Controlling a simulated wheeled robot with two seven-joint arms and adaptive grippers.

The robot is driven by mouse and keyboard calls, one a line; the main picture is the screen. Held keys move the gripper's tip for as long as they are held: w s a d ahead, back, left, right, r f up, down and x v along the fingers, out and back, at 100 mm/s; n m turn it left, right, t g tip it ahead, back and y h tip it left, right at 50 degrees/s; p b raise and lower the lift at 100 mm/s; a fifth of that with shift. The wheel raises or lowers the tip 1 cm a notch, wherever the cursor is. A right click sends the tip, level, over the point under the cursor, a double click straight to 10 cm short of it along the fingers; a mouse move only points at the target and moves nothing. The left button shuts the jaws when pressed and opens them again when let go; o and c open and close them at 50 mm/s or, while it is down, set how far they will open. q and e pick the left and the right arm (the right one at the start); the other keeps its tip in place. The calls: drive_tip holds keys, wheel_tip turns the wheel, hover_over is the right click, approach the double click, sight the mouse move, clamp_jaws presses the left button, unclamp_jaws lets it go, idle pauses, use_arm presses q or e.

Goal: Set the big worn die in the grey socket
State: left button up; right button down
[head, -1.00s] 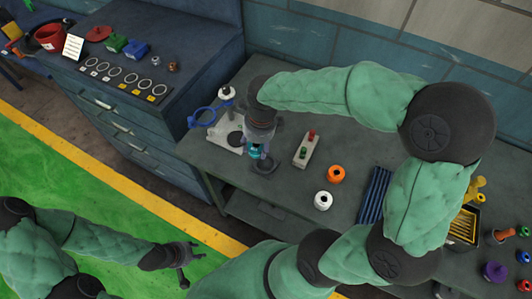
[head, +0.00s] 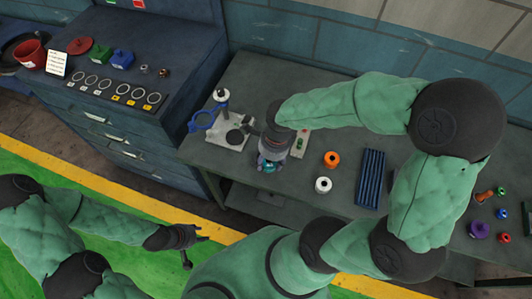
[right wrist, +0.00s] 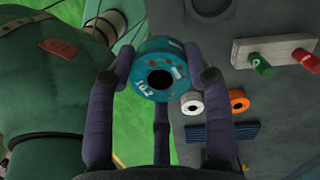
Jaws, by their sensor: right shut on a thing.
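The big worn die is a teal ring with chipped, speckled paint, a dark centre hole and "10.2" on its face; it is in the right wrist view (right wrist: 151,76). My right gripper (right wrist: 158,66) is shut on it, fingers around its sides. In the head view the right gripper (head: 270,158) is over the table's left part, with a little teal (head: 267,167) showing below it. A grey square plate with a dark round hole, apparently the grey socket (right wrist: 205,10), is at the top of the right wrist view, apart from the die. My left gripper (head: 192,246) is empty with fingers spread, over the floor.
A switch block with green and red knobs (right wrist: 275,48) is near the gripper. A white die (head: 323,185), an orange die (head: 331,159) and a blue ribbed rack (head: 371,180) stand to the right. A pale base with a blue ring handle (head: 204,122) is at left.

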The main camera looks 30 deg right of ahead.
drive_tip(key=w+d+f, duration=0.1)
drive_tip(key=w+f, duration=0.3)
drive_tip(key=w+d+f+b, duration=0.1)
drive_tip(key=w+f, duration=0.1)
drive_tip(key=shift+w+d, duration=0.3)
drive_tip(key=shift+d, duration=0.05)
drive_tip(key=shift+w+d+f, duration=0.2)
drive_tip(key=shift+w+f, duration=0.35)
drive_tip(key=shift+f, duration=0.1)
wheel_tip(320, 180, down, 3)
drive_tip(key=shift+w+f+b, duration=0.1)
drive_tip(key=shift+w+b, duration=0.05)
drive_tip(key=shift+b, duration=0.3)
drive_tip(key=shift+f+b, duration=0.25)
drive_tip(key=shift+b, duration=0.15)
drive_tip(key=shift+s+f+b, duration=0.25)
drive_tip(key=shift+b, duration=0.05)
